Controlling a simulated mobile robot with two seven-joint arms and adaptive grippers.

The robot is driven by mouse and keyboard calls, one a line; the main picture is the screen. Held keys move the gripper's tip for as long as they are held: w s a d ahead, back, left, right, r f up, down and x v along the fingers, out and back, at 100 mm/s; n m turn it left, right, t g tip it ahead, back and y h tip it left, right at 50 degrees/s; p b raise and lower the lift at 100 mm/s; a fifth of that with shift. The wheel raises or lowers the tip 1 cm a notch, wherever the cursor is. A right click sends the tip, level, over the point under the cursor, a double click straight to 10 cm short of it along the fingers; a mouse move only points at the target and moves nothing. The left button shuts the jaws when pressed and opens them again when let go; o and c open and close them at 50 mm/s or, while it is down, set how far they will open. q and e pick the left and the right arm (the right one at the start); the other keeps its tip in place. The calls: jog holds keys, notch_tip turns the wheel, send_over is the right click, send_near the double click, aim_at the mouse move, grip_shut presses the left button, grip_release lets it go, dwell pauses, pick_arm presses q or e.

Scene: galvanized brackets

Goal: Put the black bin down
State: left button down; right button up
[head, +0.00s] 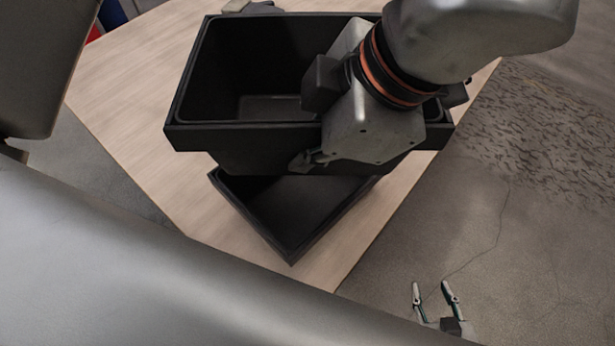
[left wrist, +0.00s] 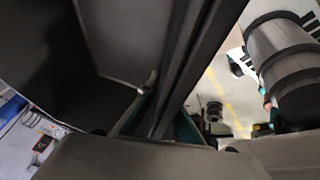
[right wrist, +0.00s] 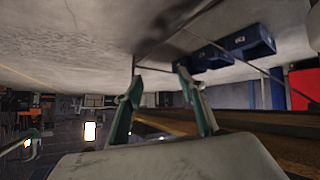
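The black bin (head: 185,130) is an open rectangular bin, held above the wooden table in the head view. Its visible inside is empty. My left gripper (head: 308,160) is at the bin's near rim, right of its middle, and hides part of that rim. In the left wrist view my left gripper's fingers (left wrist: 160,118) are shut on the bin's wall (left wrist: 130,45), one on each side. My right gripper (head: 437,296) is low at the right, away from the bin. In the right wrist view its fingers (right wrist: 160,85) are apart with nothing between them.
A second black container (head: 290,250) lies turned on the table (head: 125,95), directly below the held bin in the picture and partly hidden by it. Bare tabletop shows to the left. Concrete floor (head: 480,220) lies right of the table. Blue bins (right wrist: 245,40) show in the right wrist view.

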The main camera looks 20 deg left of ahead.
pick_arm(q)
notch_tip(320, 180, down, 8)
jog(key=b, duration=0.1)
dwell(0.7)
jog(key=c, duration=2.3)
grip_release()
jog(key=shift+r, duration=0.1)
jog(key=shift+c, duration=0.2)
jog(key=shift+o, duration=0.3)
jog(key=p+v, duration=0.2)
jog(key=v, duration=1)
jog(key=shift+r, duration=0.35)
